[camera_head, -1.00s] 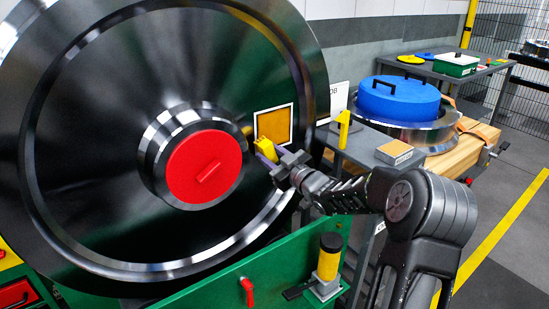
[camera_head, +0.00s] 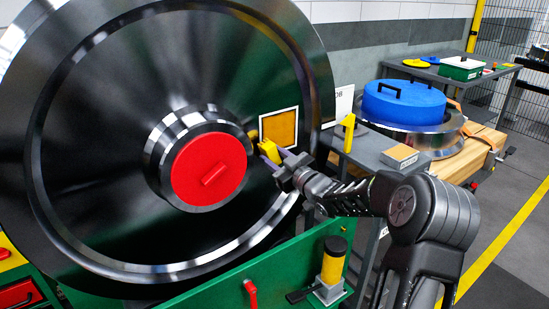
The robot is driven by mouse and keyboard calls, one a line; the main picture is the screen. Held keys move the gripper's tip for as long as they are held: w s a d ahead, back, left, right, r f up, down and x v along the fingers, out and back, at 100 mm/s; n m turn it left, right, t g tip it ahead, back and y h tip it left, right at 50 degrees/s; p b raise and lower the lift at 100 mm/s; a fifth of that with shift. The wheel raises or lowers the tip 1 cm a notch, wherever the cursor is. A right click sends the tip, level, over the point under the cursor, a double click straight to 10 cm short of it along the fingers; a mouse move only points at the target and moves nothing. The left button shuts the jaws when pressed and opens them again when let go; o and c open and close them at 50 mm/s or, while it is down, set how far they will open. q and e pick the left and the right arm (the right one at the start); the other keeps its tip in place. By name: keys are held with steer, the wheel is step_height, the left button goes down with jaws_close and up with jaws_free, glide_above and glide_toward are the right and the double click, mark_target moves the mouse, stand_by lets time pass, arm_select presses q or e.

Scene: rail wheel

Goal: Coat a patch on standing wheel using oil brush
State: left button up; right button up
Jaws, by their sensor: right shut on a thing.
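The large dark standing wheel (camera_head: 100,130) fills the left of the head view, with a red hub cap (camera_head: 208,168) at its centre. A white-framed orange patch (camera_head: 279,128) is on the wheel face, right of the hub. My right gripper (camera_head: 281,165) is shut on the oil brush (camera_head: 268,151), whose yellow part shows at the fingertips. The brush is just below and left of the patch's lower edge. I cannot tell whether it touches the wheel. My left gripper is not in view.
A grey side table (camera_head: 372,148) right of the wheel holds a yellow number-like marker (camera_head: 348,132) and an orange-topped block (camera_head: 401,156). A blue lidded round thing (camera_head: 404,102) sits behind. A green frame (camera_head: 215,285) with a yellow-black cylinder (camera_head: 333,262) runs along the front.

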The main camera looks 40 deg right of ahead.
steer(key=shift+w, duration=0.7)
steer(key=shift+s+d+r+p, duration=0.15)
steer(key=shift+d+p, duration=0.35)
steer(key=shift+d, duration=1.5)
